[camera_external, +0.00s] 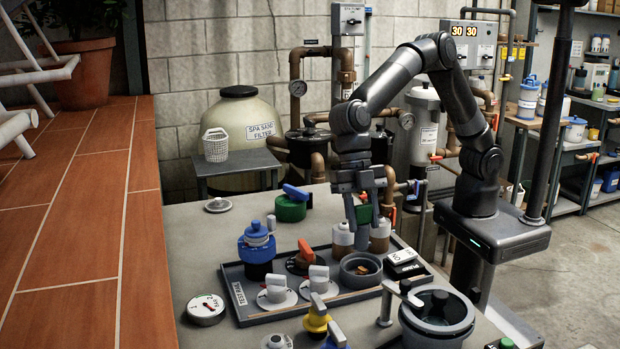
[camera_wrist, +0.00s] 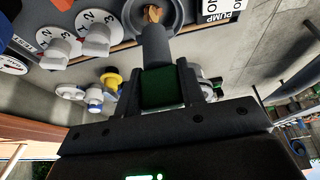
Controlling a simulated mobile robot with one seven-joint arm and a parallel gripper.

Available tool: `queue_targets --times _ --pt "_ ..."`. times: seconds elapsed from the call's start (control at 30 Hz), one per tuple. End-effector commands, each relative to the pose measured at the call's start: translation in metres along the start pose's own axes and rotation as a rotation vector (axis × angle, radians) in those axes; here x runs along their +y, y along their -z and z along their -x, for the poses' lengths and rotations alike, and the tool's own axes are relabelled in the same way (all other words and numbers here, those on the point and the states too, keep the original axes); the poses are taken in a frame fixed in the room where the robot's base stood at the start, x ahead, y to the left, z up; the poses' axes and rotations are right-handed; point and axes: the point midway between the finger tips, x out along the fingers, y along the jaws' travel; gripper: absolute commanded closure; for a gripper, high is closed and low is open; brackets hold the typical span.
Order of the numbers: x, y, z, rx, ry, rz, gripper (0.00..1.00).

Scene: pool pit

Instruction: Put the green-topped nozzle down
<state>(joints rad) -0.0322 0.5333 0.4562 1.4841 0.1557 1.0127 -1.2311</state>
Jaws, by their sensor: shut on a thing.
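My gripper (camera_external: 368,208) hangs pointing down over the back edge of the black tray (camera_external: 291,317). Its fingers are shut on the green-topped nozzle (camera_external: 364,214), whose green part shows between them. In the wrist view, the fingers (camera_wrist: 160,92) clasp the green top, and the nozzle's grey cylindrical body (camera_wrist: 155,46) sticks out beyond them. The nozzle is held in the air.
The tray holds a dark round cup (camera_external: 361,281), grey-handled dials (camera_external: 319,281), an orange-handled dial (camera_external: 305,255) and a pump label box (camera_external: 403,258). Brown-and-white bottles (camera_external: 379,237) stand near the gripper. A grey pot (camera_external: 437,322) stands front right. Bench surface is clear at left (camera_external: 190,250).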

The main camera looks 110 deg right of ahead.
Motion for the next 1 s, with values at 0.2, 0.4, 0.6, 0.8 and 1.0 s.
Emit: queue_targets --times 0.2,0.4,0.6,0.8,1.0 --pt "0.001 0.005 -0.014 0.0 -0.001 -0.003 0.94" --pt "0.001 -0.006 -0.04 0.0 0.001 -0.002 0.94" --pt "0.001 -0.009 -0.046 0.0 -0.001 -0.002 0.94" --pt "0.001 -0.01 -0.048 0.0 -0.001 -0.002 0.94" --pt "0.001 -0.01 -0.048 0.0 -0.001 -0.002 0.5"
